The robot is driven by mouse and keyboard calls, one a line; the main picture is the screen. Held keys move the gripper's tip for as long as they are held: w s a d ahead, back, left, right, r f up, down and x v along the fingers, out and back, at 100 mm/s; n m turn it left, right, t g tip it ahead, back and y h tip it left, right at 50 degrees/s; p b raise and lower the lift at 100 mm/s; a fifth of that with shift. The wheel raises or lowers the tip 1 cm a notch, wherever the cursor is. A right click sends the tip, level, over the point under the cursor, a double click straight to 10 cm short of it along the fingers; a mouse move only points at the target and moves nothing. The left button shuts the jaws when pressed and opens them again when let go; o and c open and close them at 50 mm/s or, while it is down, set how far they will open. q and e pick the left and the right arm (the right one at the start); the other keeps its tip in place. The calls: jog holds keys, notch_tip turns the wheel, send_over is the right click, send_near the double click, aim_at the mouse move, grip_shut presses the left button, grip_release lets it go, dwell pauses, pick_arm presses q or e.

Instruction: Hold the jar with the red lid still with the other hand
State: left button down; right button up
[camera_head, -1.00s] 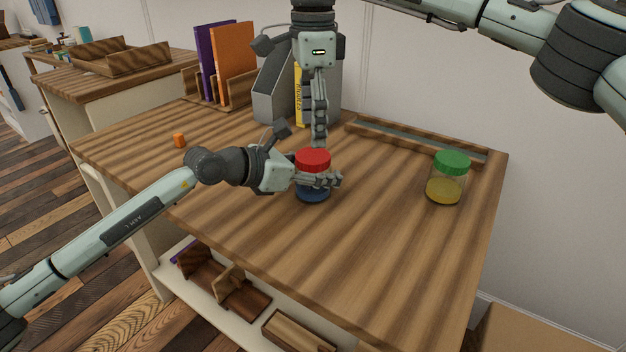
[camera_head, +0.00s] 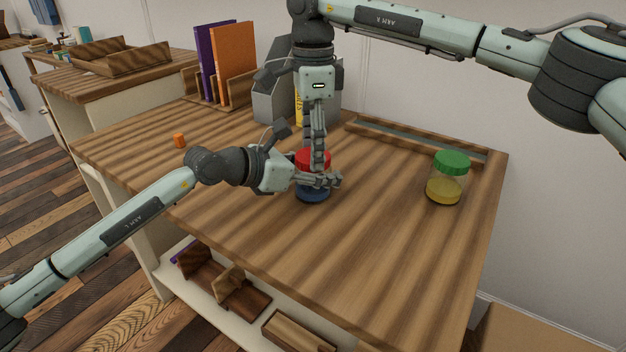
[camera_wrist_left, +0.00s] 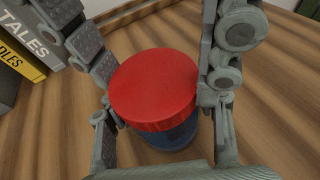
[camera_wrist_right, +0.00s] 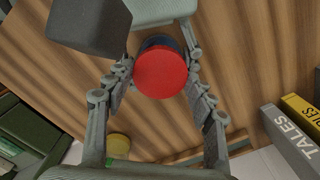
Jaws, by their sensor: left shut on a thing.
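The jar with the red lid (camera_head: 304,158) stands upright on the wooden table, with blue contents low in it (camera_head: 313,196). My left gripper (camera_head: 321,181) comes from the left and is shut on the jar's body below the lid. In the left wrist view the red lid (camera_wrist_left: 153,88) shows between the fingers. My right gripper (camera_head: 318,160) points down from above at the lid, overlapping it in the head view. In the right wrist view its fingers are apart, one on either side of the lid (camera_wrist_right: 161,72). I cannot tell whether they touch it.
A jar with a green lid (camera_head: 452,163) and yellow contents stands at the right of the table. A small orange object (camera_head: 179,140) lies at the left. A book rack with purple and orange (camera_head: 234,62) books and a grey file holder (camera_head: 270,92) stand at the back.

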jog(key=c, duration=0.3)
jog(key=o, duration=1.3)
notch_tip(320, 180, up, 12)
pick_arm(q)
jog(key=shift+c, duration=2.4)
grip_release()
